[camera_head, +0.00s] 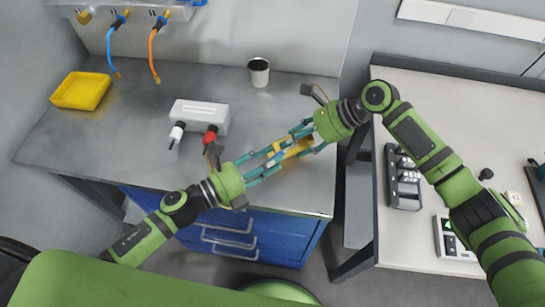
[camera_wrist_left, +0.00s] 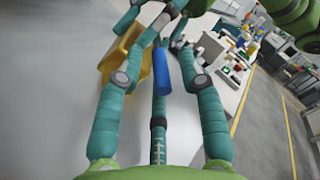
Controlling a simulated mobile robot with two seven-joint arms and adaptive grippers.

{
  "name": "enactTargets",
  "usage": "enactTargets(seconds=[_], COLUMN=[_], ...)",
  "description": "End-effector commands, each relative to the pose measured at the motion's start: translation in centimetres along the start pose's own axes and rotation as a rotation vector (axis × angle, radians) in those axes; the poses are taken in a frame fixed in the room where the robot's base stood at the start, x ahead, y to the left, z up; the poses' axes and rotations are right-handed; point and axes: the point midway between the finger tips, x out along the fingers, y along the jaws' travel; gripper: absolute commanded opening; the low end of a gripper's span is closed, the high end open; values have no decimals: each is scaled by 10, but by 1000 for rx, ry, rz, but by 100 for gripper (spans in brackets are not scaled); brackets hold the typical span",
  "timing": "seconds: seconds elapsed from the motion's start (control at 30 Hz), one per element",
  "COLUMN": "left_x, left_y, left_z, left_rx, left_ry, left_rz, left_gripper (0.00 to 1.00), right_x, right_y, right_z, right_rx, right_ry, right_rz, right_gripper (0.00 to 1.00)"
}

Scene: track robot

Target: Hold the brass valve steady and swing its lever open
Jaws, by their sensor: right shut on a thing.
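The brass valve (camera_head: 291,148) is a yellow body held above the right part of the grey bench; fingers cover part of it. My right gripper (camera_head: 299,141) is closed around it from the upper right. My left gripper (camera_head: 274,161) reaches in from the lower left, its fingertips close to the valve. In the left wrist view, the valve's yellow body (camera_wrist_left: 122,55) is at the upper left, and its blue lever (camera_wrist_left: 161,70) lies between my spread teal fingers. Whether a finger touches the lever cannot be told.
On the bench stand a white box (camera_head: 200,115) with a white and a red fitting, a yellow tray (camera_head: 80,91) and a grey cup (camera_head: 259,72). Hoses hang at the back wall. Blue drawers (camera_head: 235,226) are below. A second table (camera_head: 410,225) stands at the right.

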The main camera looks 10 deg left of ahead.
Motion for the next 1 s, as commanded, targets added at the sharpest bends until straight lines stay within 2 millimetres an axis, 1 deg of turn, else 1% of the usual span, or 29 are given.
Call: enactTargets(seconds=[0.03,0.13,0.43,0.47,0.5,0.53,0.83,1.0], left_x=[5,10,12,12,12,12,12,12], left_y=[0,0,0,0,0,0,-1,-1], left_z=[0,0,0,0,0,0,0,3], left_rx=[2,1,0,0,0,0,0,5], left_ry=[0,1,1,1,1,1,4,50], left_rz=[-1,0,0,0,0,0,-2,-14], left_gripper=[38,38,38,26,10,0,0,0], right_x=[-1,-1,0,0,0,-1,0,0], right_y=[0,0,0,0,0,0,-1,-1], right_z=[1,1,1,1,1,1,1,1], right_rx=[-1,-1,-1,-1,-1,-1,-2,-2], right_ry=[-2,-2,-2,-2,-2,-2,-1,-1], right_rz=[-1,-1,-1,-1,-1,-1,-2,-3], right_gripper=[4,4,4,4,4,4,4,4])
